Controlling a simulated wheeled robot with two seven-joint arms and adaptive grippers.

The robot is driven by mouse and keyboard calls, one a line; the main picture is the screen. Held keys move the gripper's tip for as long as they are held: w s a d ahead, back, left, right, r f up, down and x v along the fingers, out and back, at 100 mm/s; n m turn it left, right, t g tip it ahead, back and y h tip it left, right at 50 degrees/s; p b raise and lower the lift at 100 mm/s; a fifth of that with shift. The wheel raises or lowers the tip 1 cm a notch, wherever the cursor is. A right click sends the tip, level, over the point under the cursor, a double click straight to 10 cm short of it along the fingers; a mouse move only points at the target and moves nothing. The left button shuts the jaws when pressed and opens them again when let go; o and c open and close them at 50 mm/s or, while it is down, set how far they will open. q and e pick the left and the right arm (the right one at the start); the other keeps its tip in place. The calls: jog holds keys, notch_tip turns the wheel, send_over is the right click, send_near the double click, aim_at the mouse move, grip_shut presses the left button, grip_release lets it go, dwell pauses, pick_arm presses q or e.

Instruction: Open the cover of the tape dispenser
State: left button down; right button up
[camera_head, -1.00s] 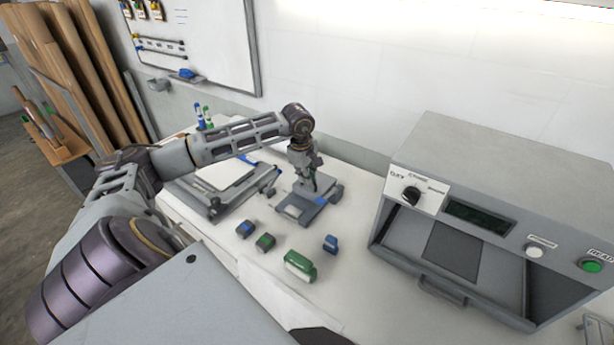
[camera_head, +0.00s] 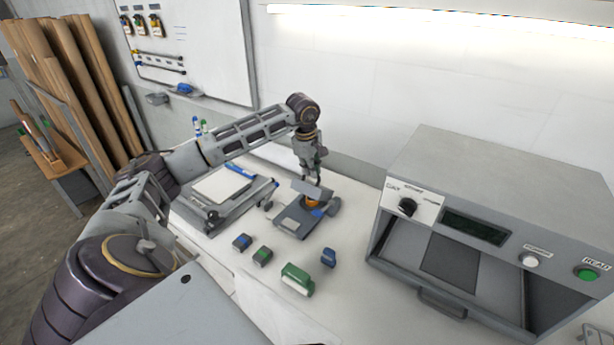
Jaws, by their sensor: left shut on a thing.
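The tape dispenser (camera_head: 291,222) is a grey, flat-based unit on the white table, left of the large press. Its grey cover (camera_head: 312,190) stands raised and tilted above the base, and an orange part (camera_head: 312,203) shows below it. My left gripper (camera_head: 316,178) reaches down from above and is shut at the cover's edge; its fingertips are small and partly hidden. My right gripper is not in view.
A paper trimmer (camera_head: 222,190) stands left of the dispenser. Two small blocks (camera_head: 242,242) (camera_head: 262,256), a green item (camera_head: 297,279) and a blue item (camera_head: 328,257) lie in front. A wall is close behind.

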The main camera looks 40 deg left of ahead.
pick_arm(q)
jog(key=w, duration=0.3)
jog(key=shift+w+r, duration=0.15)
jog(key=c, duration=2.2)
grip_release()
jog(key=shift+w, duration=0.15)
jog(key=o, duration=0.7)
jog(key=shift+f, duration=0.2)
jog(key=shift+w+a+f, duration=0.1)
jog(key=shift+w+f, duration=0.1)
jog(key=shift+w, duration=0.05)
jog(key=shift+s+r, duration=0.1)
jog(key=shift+r, duration=0.15)
jog(key=shift+r+p, duration=0.1)
jog(key=shift+p, duration=0.3)
